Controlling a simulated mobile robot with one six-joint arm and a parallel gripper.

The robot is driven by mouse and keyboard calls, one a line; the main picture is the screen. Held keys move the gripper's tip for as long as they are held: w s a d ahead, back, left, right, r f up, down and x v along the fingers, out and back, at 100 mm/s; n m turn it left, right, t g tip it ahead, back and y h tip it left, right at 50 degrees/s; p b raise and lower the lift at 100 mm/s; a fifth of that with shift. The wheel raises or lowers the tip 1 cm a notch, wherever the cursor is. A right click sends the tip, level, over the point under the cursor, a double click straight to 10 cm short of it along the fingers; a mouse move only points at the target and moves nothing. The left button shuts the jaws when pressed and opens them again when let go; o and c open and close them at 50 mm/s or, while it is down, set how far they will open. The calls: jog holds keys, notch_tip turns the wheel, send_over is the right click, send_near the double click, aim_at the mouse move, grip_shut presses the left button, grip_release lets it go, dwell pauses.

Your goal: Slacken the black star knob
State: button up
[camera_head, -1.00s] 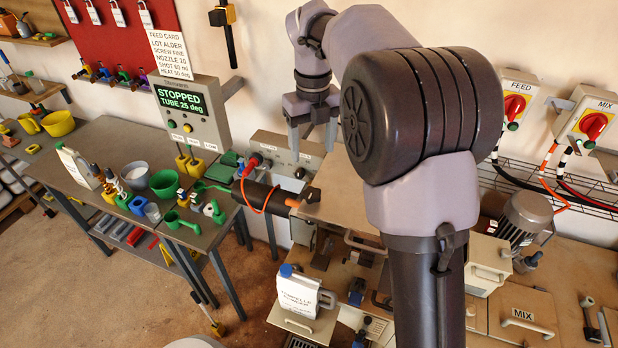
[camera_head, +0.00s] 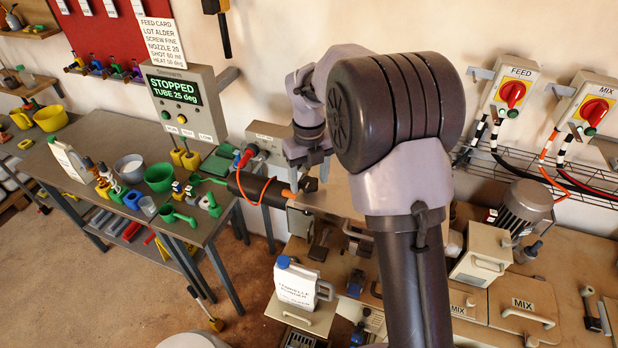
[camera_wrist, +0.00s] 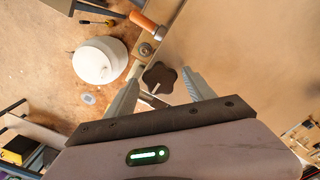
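The black star knob (camera_wrist: 159,77) sits at the edge of the pale machine top in the wrist view. In the head view the knob (camera_head: 310,184) shows as a small dark shape at the machine's left end. My gripper (camera_wrist: 162,80) is open, with one pale finger on each side of the knob. The fingers look apart from the knob, with a gap on both sides. In the head view my gripper (camera_head: 308,172) points down over the knob, and its fingers are partly hard to make out.
An orange-ended handle (camera_wrist: 145,22) lies near the knob. A dark tube with an orange cable (camera_head: 262,190) runs left of it. A white jug (camera_head: 297,284) stands below. The panel (camera_head: 173,88) reads STOPPED, TUBE 25 deg. The machine top right of the knob is bare.

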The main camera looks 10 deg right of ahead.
jog(key=c, duration=1.2)
